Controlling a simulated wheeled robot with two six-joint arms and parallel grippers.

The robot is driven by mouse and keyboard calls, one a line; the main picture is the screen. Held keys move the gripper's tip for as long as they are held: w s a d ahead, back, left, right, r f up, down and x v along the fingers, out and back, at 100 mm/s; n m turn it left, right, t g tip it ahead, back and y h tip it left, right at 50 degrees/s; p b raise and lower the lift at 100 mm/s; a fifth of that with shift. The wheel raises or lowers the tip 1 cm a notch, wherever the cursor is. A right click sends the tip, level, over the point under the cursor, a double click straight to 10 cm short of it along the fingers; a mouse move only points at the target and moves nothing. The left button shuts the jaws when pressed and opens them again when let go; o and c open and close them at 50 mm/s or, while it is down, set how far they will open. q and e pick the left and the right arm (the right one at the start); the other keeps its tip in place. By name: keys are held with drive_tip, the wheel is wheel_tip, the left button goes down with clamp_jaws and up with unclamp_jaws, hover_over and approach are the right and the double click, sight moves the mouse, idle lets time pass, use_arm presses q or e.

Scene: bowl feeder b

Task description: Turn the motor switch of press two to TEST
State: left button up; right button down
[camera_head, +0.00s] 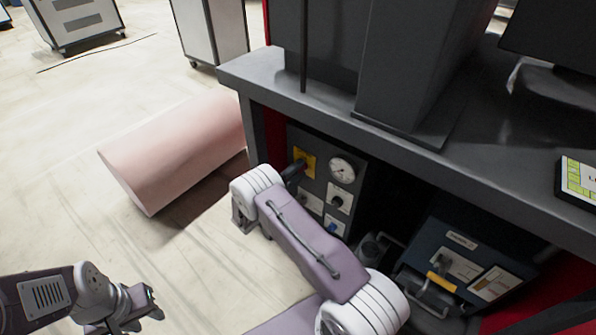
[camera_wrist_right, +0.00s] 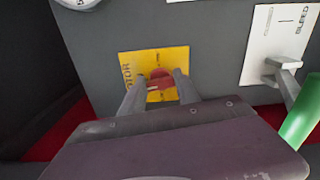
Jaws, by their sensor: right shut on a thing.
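The motor switch is a red knob (camera_wrist_right: 161,77) on a yellow plate (camera_wrist_right: 178,54) marked MOTOR, on a dark grey panel. The yellow plate also shows in the head view (camera_head: 308,161), at the panel's upper left. My right gripper (camera_wrist_right: 160,85) is shut on the red knob, one finger on each side of it. In the head view my right arm reaches in from below and its dark gripper (camera_head: 294,171) covers part of the plate. The knob's exact pointing is hard to read. My left gripper (camera_head: 148,303) is at the lower left, away from the panel; its jaws are unclear.
A round gauge (camera_head: 342,170) sits right of the yellow plate. A white BLEED plate (camera_wrist_right: 262,42) with a grey lever (camera_wrist_right: 284,72) and a green part (camera_wrist_right: 300,112) are to the right. The bench top (camera_head: 480,150) overhangs the panel. A pink roll (camera_head: 175,150) lies on the floor.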

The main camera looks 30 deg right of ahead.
drive_tip(key=m, duration=0.5)
drive_tip(key=shift+f+m, duration=0.15)
drive_tip(key=shift+m, duration=0.15)
drive_tip(key=m, duration=0.4)
drive_tip(key=shift+f+b, duration=0.1)
drive_tip(key=shift+b, duration=0.25)
drive_tip(key=m+b, duration=0.1)
drive_tip(key=m, duration=0.4)
drive_tip(key=shift+a, duration=0.1)
drive_tip(key=m+b, duration=0.1)
drive_tip(key=m, duration=0.3)
drive_tip(key=shift+w+m, duration=0.1)
drive_tip(key=shift+m, duration=0.2)
drive_tip(key=c, duration=0.9)
unclamp_jaws()
